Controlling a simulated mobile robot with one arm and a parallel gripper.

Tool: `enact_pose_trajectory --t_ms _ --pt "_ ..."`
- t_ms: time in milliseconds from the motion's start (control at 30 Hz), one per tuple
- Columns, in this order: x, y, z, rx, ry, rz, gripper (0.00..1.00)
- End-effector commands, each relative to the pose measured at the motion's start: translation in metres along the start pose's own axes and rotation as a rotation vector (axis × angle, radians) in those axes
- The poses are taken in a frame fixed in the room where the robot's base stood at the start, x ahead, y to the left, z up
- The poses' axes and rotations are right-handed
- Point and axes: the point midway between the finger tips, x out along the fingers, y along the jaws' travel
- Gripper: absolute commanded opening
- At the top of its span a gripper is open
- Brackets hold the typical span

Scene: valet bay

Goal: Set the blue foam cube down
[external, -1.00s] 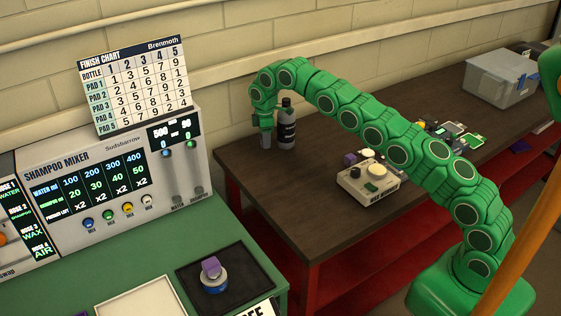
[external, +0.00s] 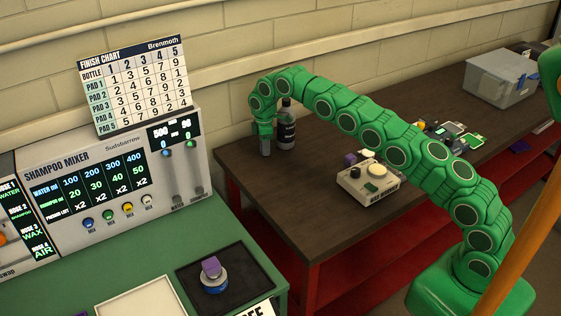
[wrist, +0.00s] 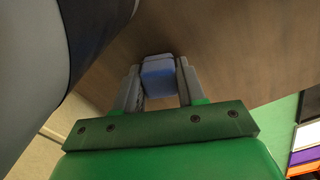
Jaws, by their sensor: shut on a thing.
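The blue foam cube (wrist: 158,80) sits between the two grey fingers of my gripper (wrist: 160,86) in the wrist view, with the brown bench top behind it. My gripper (external: 265,150) is shut on the cube and points down over the left end of the brown bench (external: 330,220) in the external view. There the cube is hidden by the fingers. I cannot tell whether it touches the bench top.
A dark bottle (external: 286,125) stands close beside my gripper. A beige device (external: 368,187) with round pads sits further right on the bench. A shampoo mixer (external: 100,180) stands on the green counter (external: 150,255). Bare bench top lies in front of my gripper.

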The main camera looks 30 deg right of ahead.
Motion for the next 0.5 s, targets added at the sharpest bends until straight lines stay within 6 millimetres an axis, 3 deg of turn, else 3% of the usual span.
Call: enact_pose_trajectory --t_ms 133,167,300,500 --pt "0.0031 0.0 0.0002 0.0 0.0 0.0 0.11" --pt "0.0027 0.0 0.0001 0.0 0.0 0.0 0.44" --pt "0.0025 0.0 0.0001 0.0 0.0 0.0 0.65" --pt "0.0025 -0.0001 0.0001 0.0 0.0 0.0 0.65"
